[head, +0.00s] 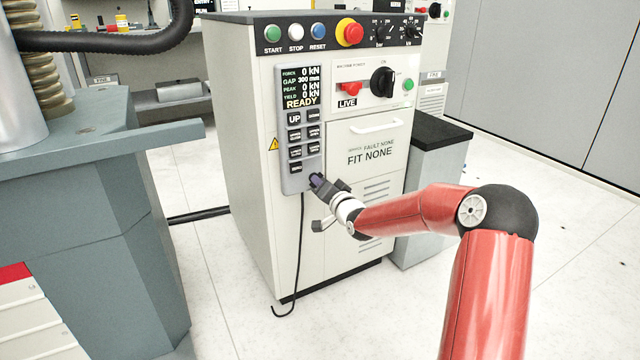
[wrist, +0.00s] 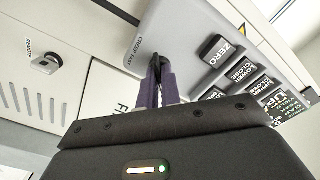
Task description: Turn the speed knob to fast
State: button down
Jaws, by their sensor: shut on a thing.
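The grey control pendant (head: 291,185) hangs on the front of the white cabinet (head: 250,170). It has a READY display (head: 300,88) above several black buttons. In the wrist view the pendant (wrist: 190,38) shows a "CREEP FAST" label (wrist: 134,50) beside my fingertips. My gripper (head: 317,181) is at the pendant's lower end, and its fingers (wrist: 160,78) are shut on a small dark part there, the speed knob by its place. The fingers hide most of the knob, so I cannot tell its setting.
Above the pendant are start, stop and reset buttons and a red emergency button (head: 349,32). A black rotary switch (head: 382,82) is to the right. A black cable (head: 299,250) hangs below the pendant.

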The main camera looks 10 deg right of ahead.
jog(key=shift+f, duration=0.1)
jog(key=c, duration=1.6)
grip_release()
jog(key=v, duration=0.8)
